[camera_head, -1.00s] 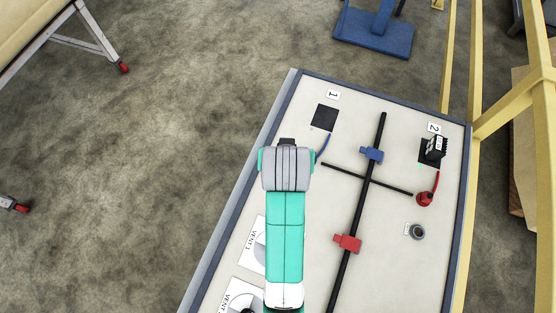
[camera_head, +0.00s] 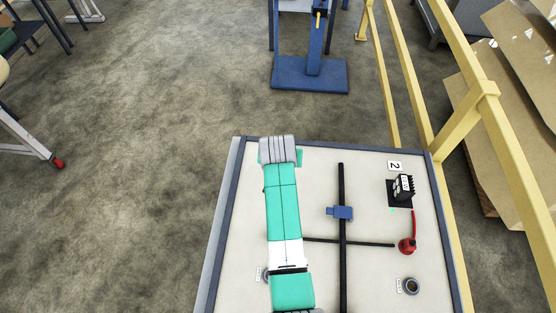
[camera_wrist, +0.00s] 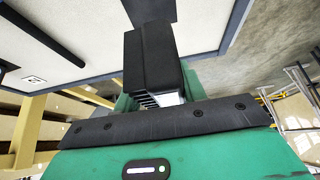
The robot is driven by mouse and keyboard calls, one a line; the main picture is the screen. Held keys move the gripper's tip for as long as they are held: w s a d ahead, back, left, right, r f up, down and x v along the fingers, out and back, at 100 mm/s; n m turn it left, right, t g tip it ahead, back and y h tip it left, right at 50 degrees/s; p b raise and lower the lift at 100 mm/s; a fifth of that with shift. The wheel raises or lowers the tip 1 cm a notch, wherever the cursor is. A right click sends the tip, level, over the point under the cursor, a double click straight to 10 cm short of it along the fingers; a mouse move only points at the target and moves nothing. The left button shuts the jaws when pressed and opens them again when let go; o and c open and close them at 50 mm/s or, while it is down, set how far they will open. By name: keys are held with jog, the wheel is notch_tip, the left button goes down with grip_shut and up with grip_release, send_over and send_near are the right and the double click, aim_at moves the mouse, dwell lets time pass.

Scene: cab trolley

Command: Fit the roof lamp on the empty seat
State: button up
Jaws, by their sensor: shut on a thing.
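In the wrist view my gripper (camera_wrist: 152,62) is shut, its black fingers pointing at the pale panel. A small finned dark edge (camera_wrist: 148,101) shows between the fingers, like the fins of the lamp on seat 2; I take it as the held roof lamp, mostly hidden. Beyond the fingertips lies a dark square seat pad (camera_wrist: 150,10), partly cut off by the frame. I cannot tell whether the lamp touches it. In the head view my arm covers seat 1 and my gripper. A black finned lamp (camera_head: 403,187) stands on seat 2, beside its "2" label (camera_head: 395,166).
A yellow rail (camera_head: 505,140) runs along the right.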

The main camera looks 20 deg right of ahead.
jog(key=shift+f+b, duration=3.15)
jog(key=shift+f, duration=0.1)
jog(key=shift+f+b, duration=0.45)
jog(key=shift+f, duration=0.45)
jog(key=o, duration=1.2)
jog(key=p+v, duration=0.3)
jog(key=v, duration=0.4)
jog(key=shift+s+a+r, duration=0.1)
jog(key=shift+s+r, duration=0.05)
jog(key=shift+r, duration=0.2)
